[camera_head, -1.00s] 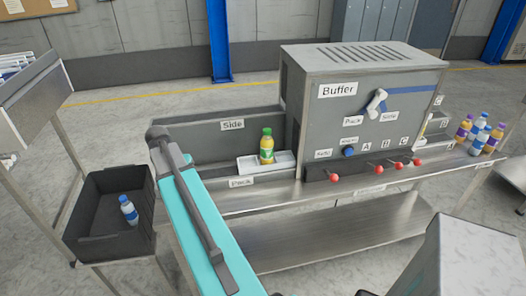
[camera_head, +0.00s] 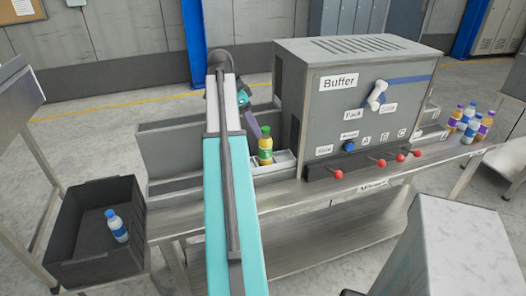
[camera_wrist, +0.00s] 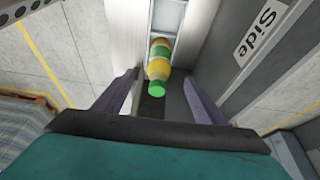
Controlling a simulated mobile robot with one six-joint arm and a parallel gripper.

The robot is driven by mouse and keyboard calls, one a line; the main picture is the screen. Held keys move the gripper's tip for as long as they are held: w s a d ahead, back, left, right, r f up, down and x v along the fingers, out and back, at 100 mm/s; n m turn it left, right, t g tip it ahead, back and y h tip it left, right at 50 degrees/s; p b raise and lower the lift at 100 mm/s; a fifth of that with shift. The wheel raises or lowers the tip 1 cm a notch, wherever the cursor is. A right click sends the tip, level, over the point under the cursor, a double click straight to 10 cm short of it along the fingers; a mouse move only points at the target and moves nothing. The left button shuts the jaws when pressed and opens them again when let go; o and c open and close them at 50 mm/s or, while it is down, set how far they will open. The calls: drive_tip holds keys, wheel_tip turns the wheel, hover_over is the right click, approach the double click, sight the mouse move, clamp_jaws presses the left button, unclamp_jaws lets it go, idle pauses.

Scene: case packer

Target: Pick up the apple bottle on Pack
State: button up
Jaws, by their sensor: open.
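The apple bottle (camera_head: 265,146), yellow-orange with a green label and green cap, stands upright in the white Pack tray (camera_head: 286,160) left of the Buffer machine. In the wrist view the bottle (camera_wrist: 158,65) is seen from above, its cap (camera_wrist: 156,88) toward me. My gripper (camera_wrist: 155,85) is open and empty; its two purple-grey fingers are spread left and right of the cap in that picture, apart from the bottle. In the head view my gripper (camera_head: 252,122) is just left of and above the bottle, partly hidden by my arm.
The Buffer machine (camera_head: 330,85) with red-knobbed levers stands close right of the bottle. The Side sign (camera_wrist: 262,27) is on the channel wall beside it. A black bin (camera_head: 70,240) holds a blue-capped bottle (camera_head: 117,225). Several bottles stand at far right.

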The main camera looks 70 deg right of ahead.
sight(262, 139)
drive_tip(key=shift+s+d+r, duration=0.1)
drive_tip(key=shift+s+r, duration=0.05)
drive_tip(key=shift+r, duration=0.05)
drive_tip(key=p+x, duration=0.1)
drive_tip(key=x, duration=0.7)
drive_tip(key=shift+s+d+f+p, duration=0.1)
drive_tip(key=shift+s+f+p, duration=0.05)
drive_tip(key=shift+f+p, duration=0.2)
idle(0.5)
drive_tip(key=shift+p+x, duration=1)
drive_tip(key=shift+x, duration=1.6)
drive_tip(key=shift+w+f, duration=0.1)
drive_tip(key=shift+w, duration=0.1)
drive_tip(key=c, duration=1.4)
